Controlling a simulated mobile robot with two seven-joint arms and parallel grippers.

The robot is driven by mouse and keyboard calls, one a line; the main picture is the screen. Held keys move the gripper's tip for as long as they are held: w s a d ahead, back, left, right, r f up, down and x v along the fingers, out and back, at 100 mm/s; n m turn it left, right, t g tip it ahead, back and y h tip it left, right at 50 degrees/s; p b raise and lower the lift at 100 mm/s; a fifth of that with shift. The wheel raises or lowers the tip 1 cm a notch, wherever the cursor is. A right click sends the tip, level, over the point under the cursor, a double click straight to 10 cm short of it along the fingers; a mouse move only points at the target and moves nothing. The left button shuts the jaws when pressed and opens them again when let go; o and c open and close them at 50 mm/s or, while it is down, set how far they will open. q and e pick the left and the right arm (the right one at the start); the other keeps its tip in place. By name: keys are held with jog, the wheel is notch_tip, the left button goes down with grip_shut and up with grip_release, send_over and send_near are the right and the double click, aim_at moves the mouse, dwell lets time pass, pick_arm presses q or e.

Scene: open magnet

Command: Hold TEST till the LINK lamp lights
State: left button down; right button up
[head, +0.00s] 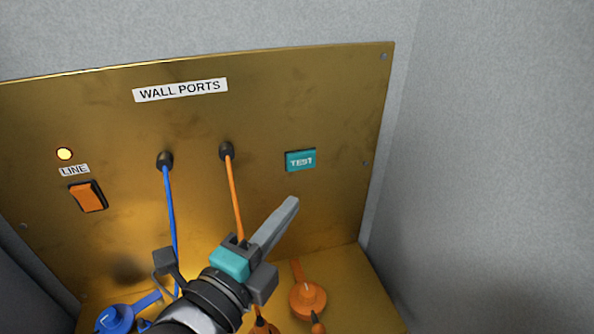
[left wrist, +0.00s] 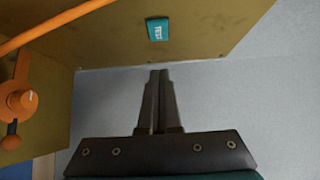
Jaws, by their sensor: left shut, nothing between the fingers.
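The teal TEST button (head: 300,160) sits on the right side of the brass WALL PORTS panel (head: 330,100); it also shows at the top of the left wrist view (left wrist: 158,29). My left gripper (head: 295,202) is shut and empty, its fingertips below the TEST button in the head view and apart from it. In the left wrist view the two fingers (left wrist: 159,72) lie together, with the button beyond their tips. My right gripper is not in view.
A blue cable (head: 169,205) and an orange cable (head: 235,190) hang from two ports, passing behind my left arm. A blue lever (head: 116,318) and an orange lever (head: 307,299) are on the lower ledge. Grey walls flank the panel.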

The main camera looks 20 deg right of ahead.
aim_at(298, 160)
pick_arm(q)
jog(key=shift+w+d+p, duration=0.2)
jog(key=shift+w+d, duration=0.45)
jog(key=shift+w, duration=0.75)
jog(key=shift+w+d+p, duration=0.2)
jog(key=shift+w+d, duration=0.5)
jog(key=shift+w, duration=0.65)
jog(key=shift+w+d+p, duration=0.2)
jog(key=shift+w+d, duration=0.45)
jog(key=shift+w, duration=0.75)
jog(key=shift+w, duration=0.1)
jog(key=shift+w+r, duration=0.1)
jog(key=shift+w, duration=0.45)
jog(key=shift+w+a, duration=0.1)
jog(key=shift+w, duration=0.05)
jog(key=shift+a+r, duration=0.1)
jog(key=shift+r, duration=0.05)
jog(key=shift+p, duration=0.3)
